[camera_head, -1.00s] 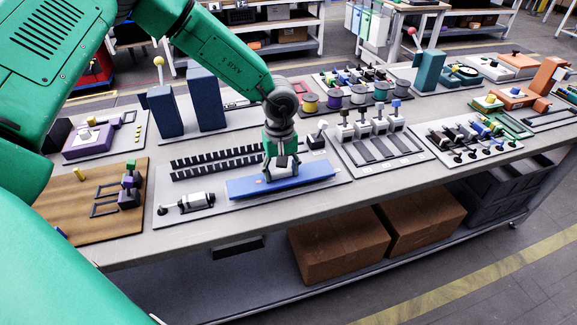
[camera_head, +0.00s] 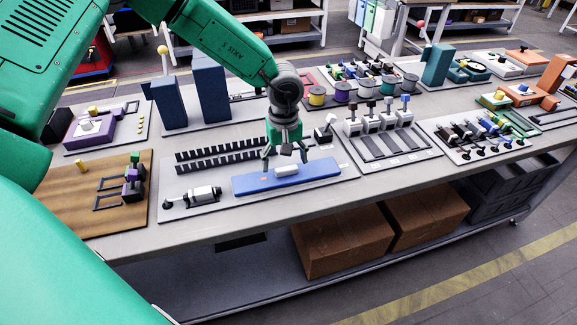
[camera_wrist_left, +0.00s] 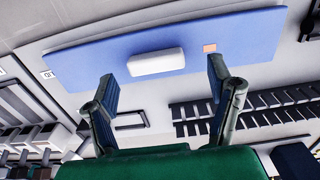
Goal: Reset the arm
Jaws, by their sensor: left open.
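My left gripper (camera_head: 285,157) is open and empty just above the blue mat on the workbench. In the left wrist view its two fingers (camera_wrist_left: 165,90) are spread apart. A small white block (camera_head: 286,170) lies on the blue mat (camera_head: 247,184), below the fingers. In the left wrist view the white block (camera_wrist_left: 157,61) lies beyond the fingertips, apart from them, on the blue mat (camera_wrist_left: 85,62). A small orange square (camera_wrist_left: 209,48) is on the mat by one finger. My right gripper is not in view.
A black toothed rack (camera_head: 220,160) stands behind the mat. A silver and black screwdriver-like tool (camera_head: 196,197) lies left of it. Two dark blue blocks (camera_head: 212,90) stand behind. The bench's front strip is clear.

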